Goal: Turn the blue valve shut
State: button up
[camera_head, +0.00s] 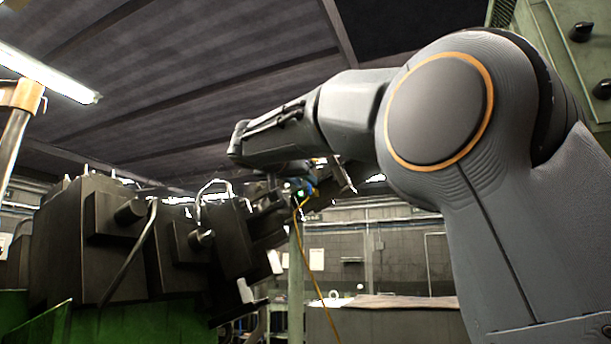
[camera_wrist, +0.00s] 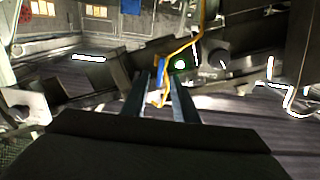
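A small blue part, apparently the valve (camera_wrist: 161,66), shows in the wrist view beyond my gripper (camera_wrist: 160,80). It lies in line with the gap between the two long fingers, beside a green light and a yellow cable. The fingers stand apart with a gap between them. I cannot tell whether either touches the blue part. In the head view a small blue spot (camera_head: 311,186) shows just below my forearm, beside the green light. Its shape and turn angle are too small to read. My fingers are not clear in the head view.
A dark machine (camera_head: 115,235) with a green base (camera_head: 140,325) fills the head view's lower left. A yellow cable (camera_head: 305,235) hangs from beside the green light (camera_wrist: 180,65). Dark machine blocks and bent bright rods crowd around the fingers. A brown-topped bench (camera_head: 400,302) stands behind.

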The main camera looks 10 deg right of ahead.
jog(key=shift+p+x, duration=0.3)
jog(key=shift+x, duration=0.6)
jog(key=shift+c, duration=0.6)
grip_shut()
jog(key=shift+a+n+b, duration=0.1)
jog(key=shift+n+b, duration=0.2)
jog(key=shift+w+a+f+n+b, duration=0.2)
jog(key=shift+a+f+n+b, duration=0.15)
jog(key=shift+n, duration=2.5)
jog(key=shift+w+a+f+n+b, duration=0.15)
jog(key=shift+w+f+n+b, duration=0.2)
jog(key=shift+n, duration=2.55)
jog(key=shift+a+f+n+b, duration=0.25)
jog(key=shift+n+b, duration=0.2)
jog(key=shift+n, duration=2.4)
